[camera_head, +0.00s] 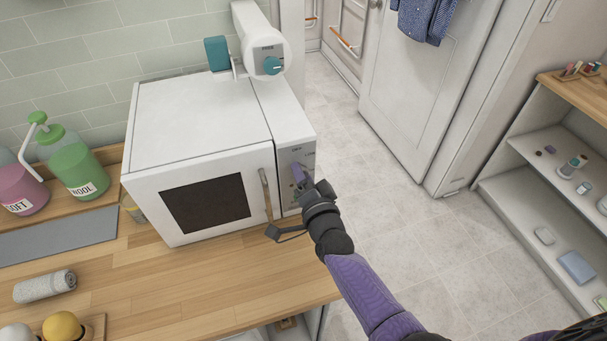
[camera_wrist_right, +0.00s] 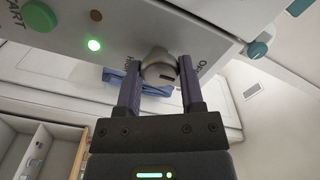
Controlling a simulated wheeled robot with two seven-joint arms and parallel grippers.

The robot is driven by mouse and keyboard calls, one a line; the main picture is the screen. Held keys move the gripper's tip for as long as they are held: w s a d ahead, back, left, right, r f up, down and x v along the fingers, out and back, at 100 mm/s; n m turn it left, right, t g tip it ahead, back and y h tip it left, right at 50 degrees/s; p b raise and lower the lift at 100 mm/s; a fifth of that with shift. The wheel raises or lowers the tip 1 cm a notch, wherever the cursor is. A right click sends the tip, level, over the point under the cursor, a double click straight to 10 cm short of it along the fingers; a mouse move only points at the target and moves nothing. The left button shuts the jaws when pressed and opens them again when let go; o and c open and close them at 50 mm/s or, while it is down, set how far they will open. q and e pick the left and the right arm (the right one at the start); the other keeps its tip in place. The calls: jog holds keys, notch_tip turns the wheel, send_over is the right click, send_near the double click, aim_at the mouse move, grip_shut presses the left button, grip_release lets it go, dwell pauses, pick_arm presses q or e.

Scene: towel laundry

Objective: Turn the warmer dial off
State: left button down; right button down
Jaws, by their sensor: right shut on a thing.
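The white warmer (camera_head: 196,122) stands on the wooden counter in the head view, with its dark-windowed door closed and a control panel at its right front. The grey warmer dial (camera_wrist_right: 157,70) shows in the right wrist view, with "OFF" printed to its right and another partly hidden label to its left. My right gripper (camera_head: 301,178) is at the panel; in the wrist view its two fingers are closed around the dial, one on each side. In the head view the fingers hide the dial. A small green light (camera_wrist_right: 94,45) glows on the panel. My left gripper is out of view.
A white device with a teal knob (camera_head: 272,66) stands behind the warmer's top. Green (camera_head: 78,163) and pink (camera_head: 22,190) bottles stand left, and a rolled grey towel (camera_head: 45,286) lies on the counter. Open floor lies right, before a shelf unit (camera_head: 510,184).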

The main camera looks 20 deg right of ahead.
jog(key=shift+f, duration=0.1)
dwell(0.3)
jog(key=shift+c, duration=1.1)
grip_release()
jog(key=s+p, duration=0.1)
jog(key=s, duration=0.9)
jog(key=shift+d, duration=0.15)
